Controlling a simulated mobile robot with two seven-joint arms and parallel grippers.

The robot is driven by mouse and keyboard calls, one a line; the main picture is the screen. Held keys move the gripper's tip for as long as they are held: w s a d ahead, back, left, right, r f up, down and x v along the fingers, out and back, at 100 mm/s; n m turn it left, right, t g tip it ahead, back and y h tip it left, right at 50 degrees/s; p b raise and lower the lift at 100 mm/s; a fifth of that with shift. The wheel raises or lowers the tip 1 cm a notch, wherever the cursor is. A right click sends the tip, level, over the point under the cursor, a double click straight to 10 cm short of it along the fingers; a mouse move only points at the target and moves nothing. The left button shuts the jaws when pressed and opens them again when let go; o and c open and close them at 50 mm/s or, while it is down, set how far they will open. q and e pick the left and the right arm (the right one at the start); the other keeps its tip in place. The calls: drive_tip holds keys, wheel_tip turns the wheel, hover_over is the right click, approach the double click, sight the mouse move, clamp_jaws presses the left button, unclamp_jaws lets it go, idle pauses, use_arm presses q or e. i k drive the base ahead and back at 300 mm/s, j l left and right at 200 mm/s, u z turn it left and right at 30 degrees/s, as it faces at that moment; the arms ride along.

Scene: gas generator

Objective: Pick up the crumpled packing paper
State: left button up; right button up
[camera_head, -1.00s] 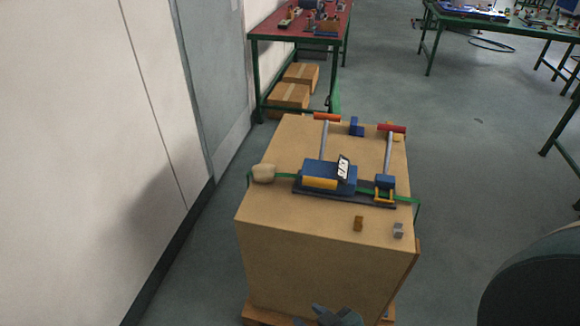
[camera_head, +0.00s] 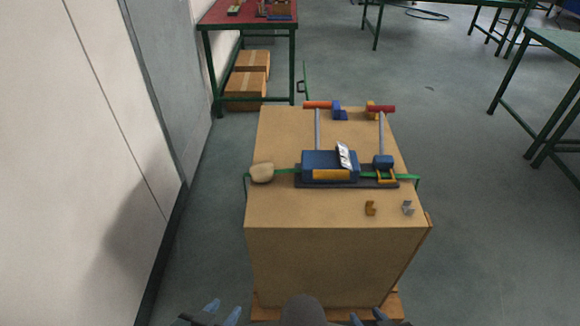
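A beige, rounded lump that looks like the crumpled packing paper (camera_head: 262,173) lies at the left edge of the top of a large brown box (camera_head: 330,263). A green strap (camera_head: 282,171) runs across the box top and meets the lump. My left gripper (camera_head: 222,311) shows at the bottom edge of the view, with its two bluish fingertips apart and nothing between them. My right gripper (camera_head: 368,317) is at the bottom edge further right, its fingertips also apart and empty. Both are in front of the box, well away from the lump.
A blue strapping tool (camera_head: 322,161) with long handles lies on the box top, with small brown (camera_head: 370,208) and grey clips (camera_head: 408,208) near the front right. A wall (camera_head: 60,170) stands close on the left. A red table (camera_head: 245,15) is behind.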

sight(261, 173)
drive_tip(key=j+z, duration=0.35)
drive_tip(key=i+j+z, duration=0.1)
drive_tip(key=j+z, duration=0.45)
drive_tip(key=z, duration=0.15)
drive_tip(key=j+z, duration=0.5)
drive_tip(key=j, duration=0.45)
